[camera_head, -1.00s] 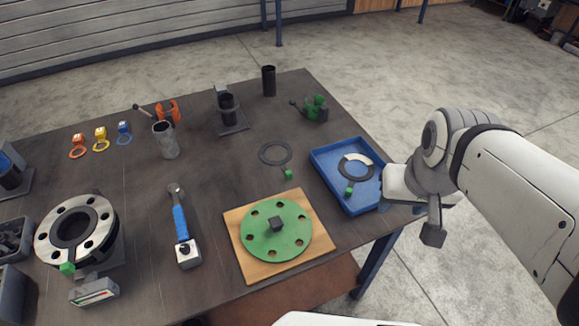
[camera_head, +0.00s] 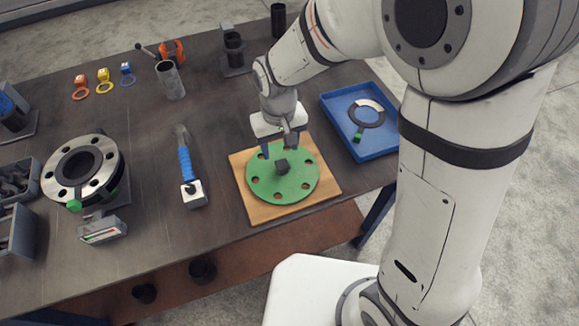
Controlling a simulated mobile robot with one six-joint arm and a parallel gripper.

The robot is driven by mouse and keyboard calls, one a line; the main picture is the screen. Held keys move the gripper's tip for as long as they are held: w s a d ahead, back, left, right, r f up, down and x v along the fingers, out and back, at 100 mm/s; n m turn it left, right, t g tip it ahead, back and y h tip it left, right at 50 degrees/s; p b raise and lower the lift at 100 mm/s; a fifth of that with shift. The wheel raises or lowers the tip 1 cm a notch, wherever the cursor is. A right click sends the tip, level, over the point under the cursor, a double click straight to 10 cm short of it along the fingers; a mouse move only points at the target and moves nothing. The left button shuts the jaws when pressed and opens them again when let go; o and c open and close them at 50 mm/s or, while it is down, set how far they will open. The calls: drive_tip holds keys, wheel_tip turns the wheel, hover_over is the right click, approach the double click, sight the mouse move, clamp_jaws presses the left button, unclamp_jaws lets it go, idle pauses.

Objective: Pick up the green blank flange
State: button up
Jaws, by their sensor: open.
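My gripper (camera_head: 276,153) is open, pointing down just behind and above the knob. Its fingers appear on either side of the knob's far side; I cannot tell the exact height gap. Nothing is held. The gripper and arm hide part of the flange's back edge and the board behind it.
A blue tray (camera_head: 383,153) with a gasket ring (camera_head: 369,115) stands to the right. A blue-handled tool (camera_head: 186,165) lies to the left. A steel pipe flange (camera_head: 82,170) stands further left.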

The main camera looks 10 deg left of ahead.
sight(282, 163)
drive_tip(key=f, duration=0.4)
drive_tip(key=f+p, duration=0.1)
drive_tip(key=f, duration=0.1)
drive_tip(key=shift+s+d+f, duration=0.1)
drive_tip(key=shift+d+f, duration=0.15)
drive_tip(key=shift+f, duration=0.05)
drive_tip(key=shift+c, duration=0.5)
clamp_jaws()
